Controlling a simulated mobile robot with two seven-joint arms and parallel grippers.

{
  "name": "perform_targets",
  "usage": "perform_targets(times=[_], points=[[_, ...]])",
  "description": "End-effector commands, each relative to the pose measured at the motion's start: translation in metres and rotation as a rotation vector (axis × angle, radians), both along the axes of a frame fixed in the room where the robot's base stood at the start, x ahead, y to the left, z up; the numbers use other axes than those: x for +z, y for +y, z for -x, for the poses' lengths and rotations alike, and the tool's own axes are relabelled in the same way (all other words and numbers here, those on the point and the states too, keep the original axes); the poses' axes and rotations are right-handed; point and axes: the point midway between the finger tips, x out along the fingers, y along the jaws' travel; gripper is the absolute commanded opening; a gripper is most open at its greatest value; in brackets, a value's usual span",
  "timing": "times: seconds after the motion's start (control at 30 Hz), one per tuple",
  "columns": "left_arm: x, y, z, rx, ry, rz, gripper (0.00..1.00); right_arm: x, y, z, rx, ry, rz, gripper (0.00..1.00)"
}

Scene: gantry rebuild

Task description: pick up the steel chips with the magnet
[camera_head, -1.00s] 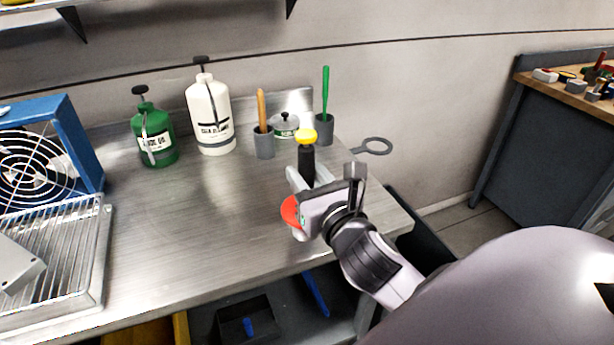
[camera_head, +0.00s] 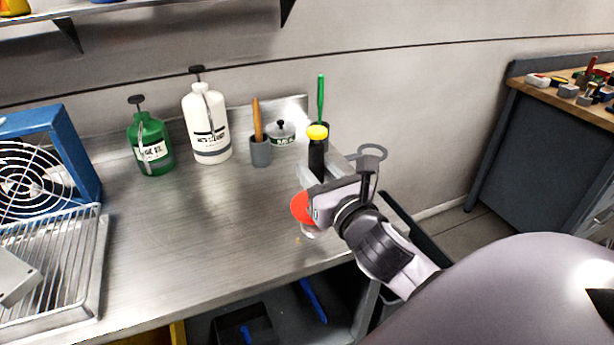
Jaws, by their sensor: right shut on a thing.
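My right gripper (camera_head: 322,180) is shut on the magnet tool, which has a black handle, a yellow top (camera_head: 317,131) and a red disc (camera_head: 302,208) low down. The tool stands nearly upright over the right part of the steel bench (camera_head: 190,235). A pale part shows just under the red disc; I cannot tell whether it touches the bench. My left gripper is not in view.
A green bottle (camera_head: 151,148), a white bottle (camera_head: 208,135), a grey cup (camera_head: 260,152) with a wooden handle and a lidded pot (camera_head: 281,133) stand along the back. A blue fan (camera_head: 75,145) and a wire-grille tray (camera_head: 95,270) take the left. The bench middle is clear.

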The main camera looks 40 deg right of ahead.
Motion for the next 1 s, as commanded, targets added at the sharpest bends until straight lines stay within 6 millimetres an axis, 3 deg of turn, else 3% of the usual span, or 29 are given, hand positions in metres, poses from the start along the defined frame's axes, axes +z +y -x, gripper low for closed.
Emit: perform_targets(times=[1.0], points=[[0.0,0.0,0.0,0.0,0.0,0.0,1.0,0.001,-0.091,0.0,-0.001,-0.001,0.003,0.0]])
